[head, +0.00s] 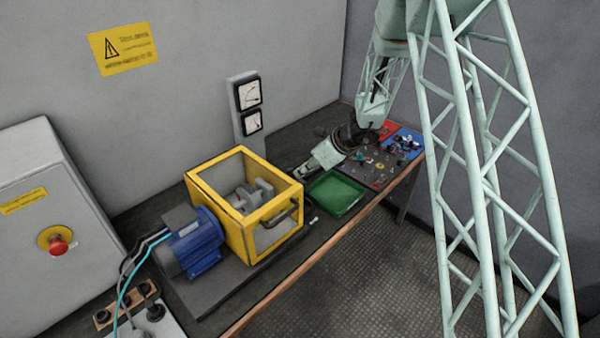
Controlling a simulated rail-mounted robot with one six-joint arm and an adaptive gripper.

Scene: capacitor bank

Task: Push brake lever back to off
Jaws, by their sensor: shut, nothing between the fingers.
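I cannot clearly pick out the brake lever in the head view. A yellow-framed guard box (218,166) with clear sides stands on the bench over grey machine parts (252,196). A dark bar-shaped handle (282,217) shows at its front right side, and a small light-tipped piece (314,220) sits just right of it; I cannot tell whether either is the lever. My gripper (293,174) is shut and empty, small and dark beside the guard's back right corner. Whether it touches anything there is too small to tell.
A blue motor (192,243) sits left of the guard. A green tray (335,195) lies to its right, with a dark board (383,166) of small parts beyond. Gauges (248,95) stand behind, and a grey cabinet with a red button (58,245) is at left.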

